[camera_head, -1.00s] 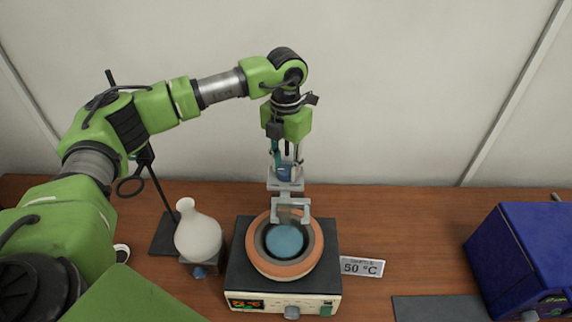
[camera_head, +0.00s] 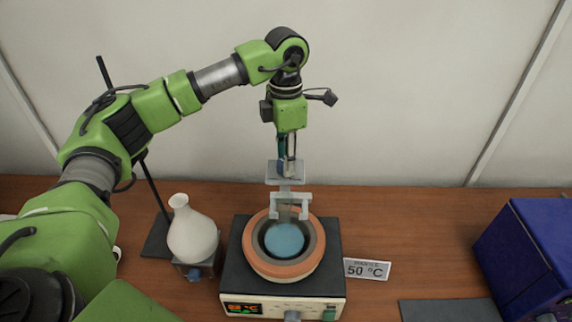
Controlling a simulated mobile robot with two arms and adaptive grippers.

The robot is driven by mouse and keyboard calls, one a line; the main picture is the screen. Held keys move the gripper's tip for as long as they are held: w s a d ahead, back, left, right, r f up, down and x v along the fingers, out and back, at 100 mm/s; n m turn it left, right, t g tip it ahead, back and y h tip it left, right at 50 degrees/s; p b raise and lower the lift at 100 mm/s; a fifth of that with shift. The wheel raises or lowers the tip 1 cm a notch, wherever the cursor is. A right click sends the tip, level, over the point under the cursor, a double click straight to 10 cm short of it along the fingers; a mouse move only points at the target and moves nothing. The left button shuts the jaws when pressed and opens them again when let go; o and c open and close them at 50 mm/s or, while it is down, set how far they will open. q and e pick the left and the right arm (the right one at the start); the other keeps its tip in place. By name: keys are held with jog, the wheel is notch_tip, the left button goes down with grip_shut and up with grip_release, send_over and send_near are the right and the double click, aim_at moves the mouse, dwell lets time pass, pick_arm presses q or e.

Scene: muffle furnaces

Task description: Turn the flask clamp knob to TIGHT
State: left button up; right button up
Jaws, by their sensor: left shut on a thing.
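My left gripper (camera_head: 287,165) points straight down from above at the back of the heating bath. It is shut on the flask clamp knob, which its fingers mostly hide; I cannot read the knob's setting. A pale grey flask clamp (camera_head: 291,203) with a flat plate and a forked bracket stands right below the fingers. It reaches over the rear rim of the round orange-rimmed bath (camera_head: 254,262), which has a blue round surface (camera_head: 284,241) inside. My right gripper is out of view.
A white round flask (camera_head: 192,236) stands left of the bath, near a dark rod stand (camera_head: 155,195). A "50 °C" sign (camera_head: 367,269) and a dark mat (camera_head: 448,311) lie right. A blue box (camera_head: 535,250) stands far right. Bare wood (camera_head: 420,225) lies between bath and box.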

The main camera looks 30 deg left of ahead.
pick_arm(q)
jog(key=m+b, duration=0.1)
jog(key=m, duration=0.2)
jog(key=shift+m+b, duration=0.35)
jog(key=shift+m, duration=0.05)
jog(key=m+b, duration=0.1)
jog(key=m, duration=0.1)
jog(key=shift+m, duration=0.3)
jog(key=m+b, duration=0.1)
jog(key=m, duration=0.2)
jog(key=shift+r+m, duration=0.1)
jog(key=shift+m, duration=0.2)
jog(key=m, duration=0.3)
jog(key=shift+m, duration=0.4)
jog(key=m, duration=0.3)
jog(key=shift+m+b, duration=0.3)
jog(key=shift+b, duration=0.1)
jog(key=m, duration=0.3)
jog(key=shift+r+m, duration=0.1)
jog(key=shift+m, duration=0.2)
jog(key=m, duration=0.6)
jog(key=shift+m, duration=0.3)
